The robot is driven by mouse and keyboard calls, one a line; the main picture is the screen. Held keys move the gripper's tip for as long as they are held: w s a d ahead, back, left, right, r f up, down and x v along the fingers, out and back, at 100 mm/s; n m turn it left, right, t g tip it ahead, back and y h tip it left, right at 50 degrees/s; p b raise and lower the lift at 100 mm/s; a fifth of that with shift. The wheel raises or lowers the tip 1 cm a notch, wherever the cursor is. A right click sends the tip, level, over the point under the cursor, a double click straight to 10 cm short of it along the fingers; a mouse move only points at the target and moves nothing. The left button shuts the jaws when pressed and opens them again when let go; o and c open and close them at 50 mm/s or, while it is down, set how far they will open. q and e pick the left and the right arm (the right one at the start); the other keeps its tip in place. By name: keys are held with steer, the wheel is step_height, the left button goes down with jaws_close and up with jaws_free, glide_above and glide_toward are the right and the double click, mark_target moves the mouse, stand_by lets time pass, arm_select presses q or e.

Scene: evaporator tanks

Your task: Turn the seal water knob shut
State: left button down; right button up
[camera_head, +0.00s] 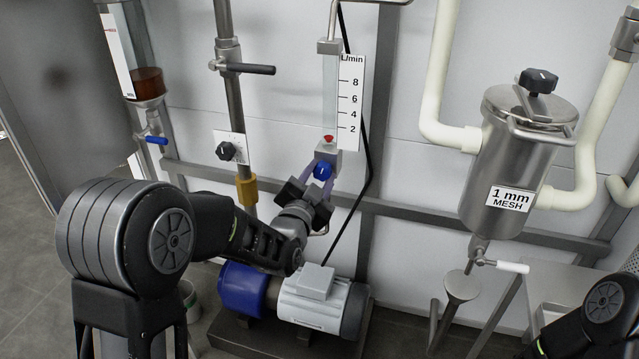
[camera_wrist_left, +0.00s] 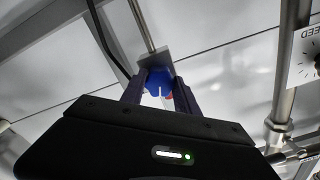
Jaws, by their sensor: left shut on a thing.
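The seal water knob (camera_head: 322,171) is a small blue knob at the bottom of the flow meter, below its L/min scale (camera_head: 350,100). My left gripper (camera_head: 318,184) reaches up to it from below and is shut on it. In the left wrist view the blue knob (camera_wrist_left: 159,82) sits between the two fingers of the left gripper (camera_wrist_left: 160,90), with a white mark on its face. The red float (camera_head: 328,139) rests at the bottom of the flow meter tube, below the 2 mark. My right arm (camera_head: 600,315) shows at the lower right edge; its gripper is out of view.
A black knob (camera_head: 227,151) on a white plate is left of the flow meter. A blue-and-grey pump (camera_head: 315,300) stands below my left arm. A steel strainer (camera_head: 505,165) labelled 1 mm mesh hangs at the right. A black cable runs beside the meter.

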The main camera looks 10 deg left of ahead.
arm_select(q)
steer(key=shift+f+n+b, duration=0.1)
steer(key=shift+n+b, duration=1.15)
steer(key=shift+n, duration=0.65)
steer(key=c, duration=0.9)
jaws_free()
steer(key=shift+s, duration=0.1)
steer(key=s+p, duration=0.1)
steer(key=s, duration=0.6)
steer(key=shift+s+a+p, duration=0.2)
steer(key=shift+s+p, duration=0.15)
steer(key=shift+p, duration=0.05)
